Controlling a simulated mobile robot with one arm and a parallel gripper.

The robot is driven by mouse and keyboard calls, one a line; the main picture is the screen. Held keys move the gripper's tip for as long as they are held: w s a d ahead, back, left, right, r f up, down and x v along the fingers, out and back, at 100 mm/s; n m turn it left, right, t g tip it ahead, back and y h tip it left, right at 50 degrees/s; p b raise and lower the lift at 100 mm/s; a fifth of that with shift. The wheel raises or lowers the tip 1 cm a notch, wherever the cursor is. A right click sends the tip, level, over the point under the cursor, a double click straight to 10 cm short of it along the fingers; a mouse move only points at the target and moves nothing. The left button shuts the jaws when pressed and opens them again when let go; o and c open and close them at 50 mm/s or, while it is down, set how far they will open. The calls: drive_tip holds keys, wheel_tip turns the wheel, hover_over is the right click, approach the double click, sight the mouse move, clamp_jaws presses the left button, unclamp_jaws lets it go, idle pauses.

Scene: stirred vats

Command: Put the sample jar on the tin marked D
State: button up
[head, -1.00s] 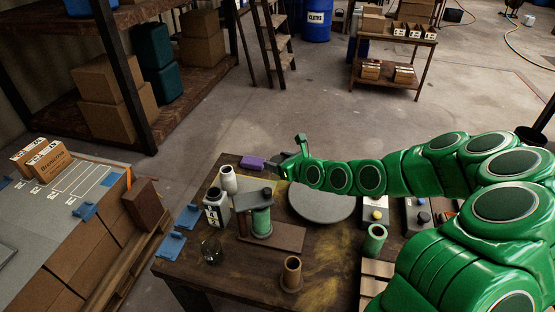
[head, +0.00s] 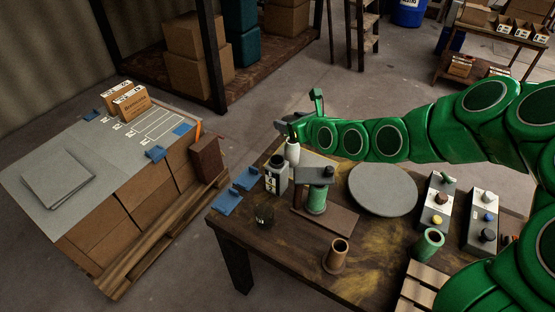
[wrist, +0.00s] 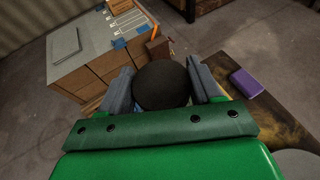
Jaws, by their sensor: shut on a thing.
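My gripper (head: 288,124) is above the far left end of the wooden table. In the wrist view my gripper (wrist: 162,92) is shut on a dark, round-topped thing (wrist: 162,84), apparently the sample jar seen from above. Its lower part is hidden there. In the head view it cannot be made out clearly at my fingers. A white cylinder (head: 292,152) stands below my gripper in the picture, beside a pale, dark-topped labelled container (head: 277,178). I cannot read a D on any tin.
A green column device (head: 316,196), a grey disc (head: 382,189), a brown cup (head: 337,255) and control boxes (head: 437,203) crowd the table. A grey-topped bench (head: 100,140) with labels, outlines and small cartons (head: 125,101) stands left. A purple block (wrist: 245,82) lies on the table.

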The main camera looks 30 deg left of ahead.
drive_tip(key=s+a+r, duration=0.2)
drive_tip(key=s+a, duration=0.1)
drive_tip(key=shift+w+f, duration=0.2)
drive_tip(key=shift+f, duration=3.7)
drive_tip(key=shift+f, duration=0.15)
drive_tip(key=o, duration=1.1)
drive_tip(key=shift+c, duration=0.2)
drive_tip(key=shift+s+d+r, duration=0.15)
drive_tip(key=shift+d+r, duration=0.25)
drive_tip(key=shift+d, duration=0.05)
drive_tip(key=v, duration=0.6)
drive_tip(key=shift+d, duration=0.2)
drive_tip(key=shift+s, duration=0.1)
